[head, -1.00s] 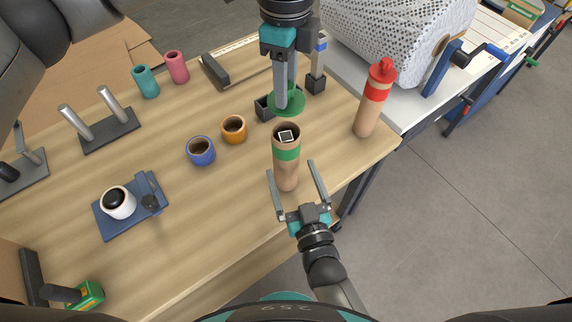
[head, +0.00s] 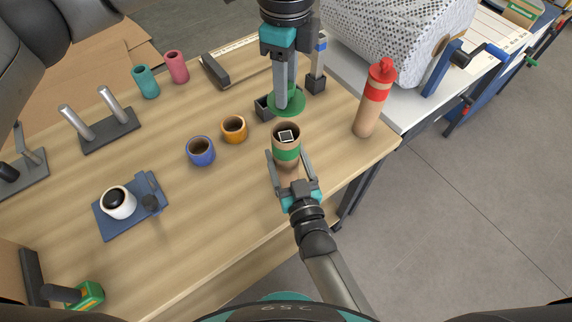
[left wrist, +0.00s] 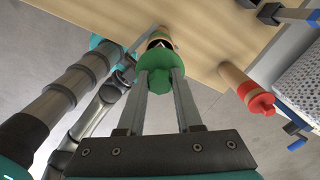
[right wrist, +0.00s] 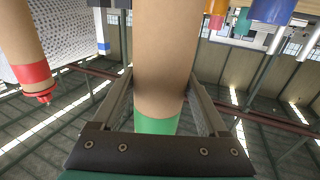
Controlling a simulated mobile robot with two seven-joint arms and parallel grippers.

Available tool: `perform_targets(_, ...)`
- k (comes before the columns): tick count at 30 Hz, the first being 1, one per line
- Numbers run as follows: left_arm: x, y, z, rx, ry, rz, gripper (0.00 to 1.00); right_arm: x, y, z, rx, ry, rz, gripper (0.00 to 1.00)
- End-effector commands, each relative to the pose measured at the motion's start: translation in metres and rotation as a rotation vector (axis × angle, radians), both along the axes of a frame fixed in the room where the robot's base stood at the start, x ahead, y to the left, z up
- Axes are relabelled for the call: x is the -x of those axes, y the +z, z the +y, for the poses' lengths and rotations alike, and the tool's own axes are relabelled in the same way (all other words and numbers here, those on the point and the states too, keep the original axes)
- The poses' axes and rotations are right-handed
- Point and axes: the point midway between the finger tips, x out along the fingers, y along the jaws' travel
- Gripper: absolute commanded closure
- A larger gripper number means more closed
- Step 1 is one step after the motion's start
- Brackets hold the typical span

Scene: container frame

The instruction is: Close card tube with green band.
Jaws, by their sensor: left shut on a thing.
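The card tube (head: 286,141) with the green band (head: 286,154) stands upright near the table's front right edge. Its top is open, with something dark and white-edged inside. My left gripper (head: 284,96) is shut on a green cap (head: 289,107) and holds it above and slightly behind the tube mouth. The cap also shows between the fingers in the left wrist view (left wrist: 157,80). My right gripper (head: 294,178) is open, with its fingers on either side of the tube body below the band. In the right wrist view the tube (right wrist: 166,60) stands between the fingers, with narrow gaps visible.
A red-banded tube with a red cap (head: 373,97) stands to the right. Orange (head: 234,130) and blue (head: 201,151) cups stand to the left. A dark holder (head: 264,108) and a post (head: 317,76) are behind. The table edge is close in front.

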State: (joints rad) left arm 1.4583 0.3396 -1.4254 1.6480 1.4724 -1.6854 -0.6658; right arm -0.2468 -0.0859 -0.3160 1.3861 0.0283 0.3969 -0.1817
Motion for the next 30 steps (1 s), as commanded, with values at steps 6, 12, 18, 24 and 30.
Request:
perform_targets(6, 0.0000, 0.0001, -0.0001, 0.000, 0.000, 0.000, 1.00, 0.0002, -0.0001, -0.0001, 0.000, 0.000, 0.000, 0.49)
perform_targets(12, 0.0000, 0.0000, -0.0001, 0.000, 0.000, 0.000, 1.00, 0.0003, -0.0001, -0.0002, 0.000, 0.000, 0.000, 0.72)
perform_targets(18, 0.0000, 0.0000, -0.0001, 0.000, 0.000, 0.000, 1.00, 0.0003, -0.0001, -0.0002, 0.000, 0.000, 0.000, 0.94)
perform_targets(24, 0.0000, 0.0000, 0.0000, 0.000, 0.000, 0.000, 1.00, 0.0003, -0.0002, -0.0002, 0.000, 0.000, 0.000, 1.00)
perform_targets(30, 0.0002, -0.0028, 0.0001, 0.000, 0.000, 0.001, 1.00, 0.0003, -0.0002, -0.0002, 0.000, 0.000, 0.000, 1.00)
